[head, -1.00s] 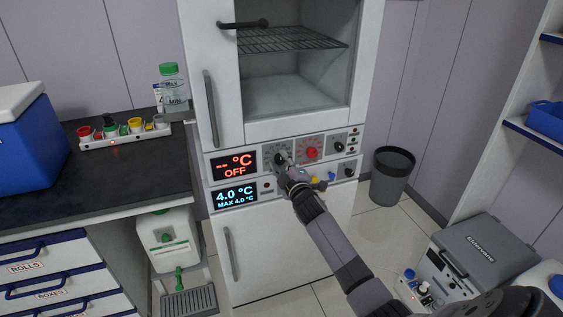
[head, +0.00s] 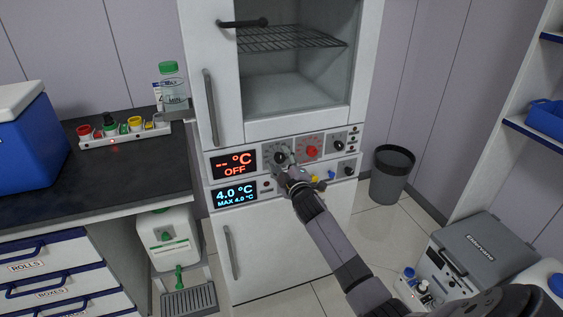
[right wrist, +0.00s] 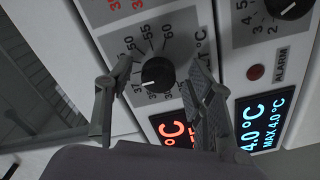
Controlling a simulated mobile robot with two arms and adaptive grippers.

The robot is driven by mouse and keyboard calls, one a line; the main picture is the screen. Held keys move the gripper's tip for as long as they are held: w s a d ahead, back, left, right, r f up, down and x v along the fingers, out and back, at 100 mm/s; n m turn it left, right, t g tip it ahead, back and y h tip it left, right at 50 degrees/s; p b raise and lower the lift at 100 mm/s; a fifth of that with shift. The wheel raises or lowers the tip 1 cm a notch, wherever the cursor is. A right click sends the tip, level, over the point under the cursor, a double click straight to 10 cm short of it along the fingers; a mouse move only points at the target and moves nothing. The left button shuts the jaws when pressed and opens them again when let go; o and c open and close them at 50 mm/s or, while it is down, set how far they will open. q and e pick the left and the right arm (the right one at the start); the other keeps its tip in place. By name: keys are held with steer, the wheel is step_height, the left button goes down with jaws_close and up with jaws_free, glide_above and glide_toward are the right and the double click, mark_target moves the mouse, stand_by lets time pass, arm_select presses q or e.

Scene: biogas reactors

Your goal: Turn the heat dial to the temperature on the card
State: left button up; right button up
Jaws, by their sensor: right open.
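The heat dial (head: 281,157) is a black knob on the cabinet's control panel, left of a red knob. In the right wrist view the dial (right wrist: 158,73) has a printed scale with numbers around it, including 50 and 55. Its white mark points toward the low end; the exact reading is unclear. My right gripper (head: 288,171) is just in front of and below the dial. Its open fingers (right wrist: 162,82) stand either side of the dial, with nothing gripped. The red display (head: 235,162) reads "-- °C OFF". A small card (head: 157,96), partly behind the bottle, is unreadable. My left gripper is out of view.
A blue display (head: 236,196) reads 4.0 °C. A red knob (head: 311,152) and smaller black knobs sit right of the dial. A green-capped bottle (head: 173,88) stands left of the cabinet. A grey bin (head: 391,174) stands on the floor to the right.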

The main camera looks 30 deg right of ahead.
steer(key=v, duration=1.2)
steer(key=shift+r, duration=0.1)
stand_by(0.4)
